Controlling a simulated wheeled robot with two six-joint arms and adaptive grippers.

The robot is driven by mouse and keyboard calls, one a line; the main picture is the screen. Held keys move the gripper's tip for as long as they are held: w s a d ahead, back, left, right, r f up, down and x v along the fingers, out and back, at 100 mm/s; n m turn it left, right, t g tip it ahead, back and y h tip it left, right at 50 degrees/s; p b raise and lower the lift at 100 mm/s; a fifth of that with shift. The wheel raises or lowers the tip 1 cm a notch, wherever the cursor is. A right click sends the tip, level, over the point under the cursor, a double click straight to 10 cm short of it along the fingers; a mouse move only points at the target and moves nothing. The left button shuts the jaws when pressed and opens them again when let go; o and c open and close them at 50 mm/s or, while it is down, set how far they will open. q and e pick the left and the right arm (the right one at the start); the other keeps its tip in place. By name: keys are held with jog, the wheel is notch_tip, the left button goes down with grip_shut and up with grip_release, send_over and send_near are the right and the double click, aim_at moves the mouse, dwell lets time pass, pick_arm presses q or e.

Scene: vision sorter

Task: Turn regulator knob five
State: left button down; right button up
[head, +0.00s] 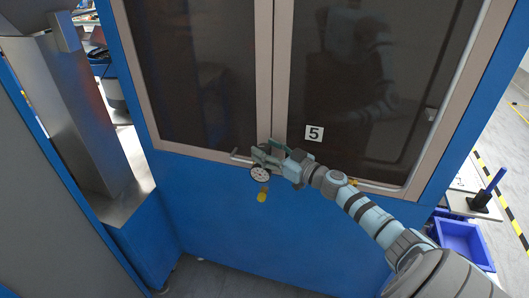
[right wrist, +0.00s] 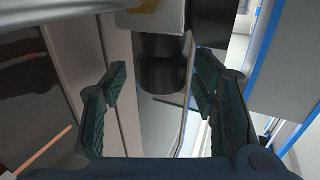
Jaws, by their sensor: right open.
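A black cylindrical regulator knob (right wrist: 163,74) hangs under a light block in the right wrist view. It stands between the two fingers of my right gripper (right wrist: 160,85), with a gap showing on both sides. In the head view my right gripper (head: 264,152) is at the lower part of the blue machine's frame, just above a round gauge (head: 260,174). The gripper is open. The knob itself is hidden or too small to tell in the head view. A white label with the number 5 (head: 314,133) is on the dark window to the right. My left gripper is not in view.
The blue machine (head: 215,200) with dark windows (head: 210,70) fills the middle. A yellow part (head: 263,193) hangs below the gauge. A metal chute (head: 85,115) stands at left. A blue bin (head: 460,240) is at the lower right.

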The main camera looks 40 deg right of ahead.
jog(key=shift+w+a+r, duration=0.1)
jog(key=shift+w+r, duration=0.15)
jog(key=shift+w, duration=0.15)
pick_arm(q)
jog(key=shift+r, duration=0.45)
pick_arm(e)
jog(key=shift+w+a+f, duration=0.1)
jog(key=shift+w+f, duration=0.05)
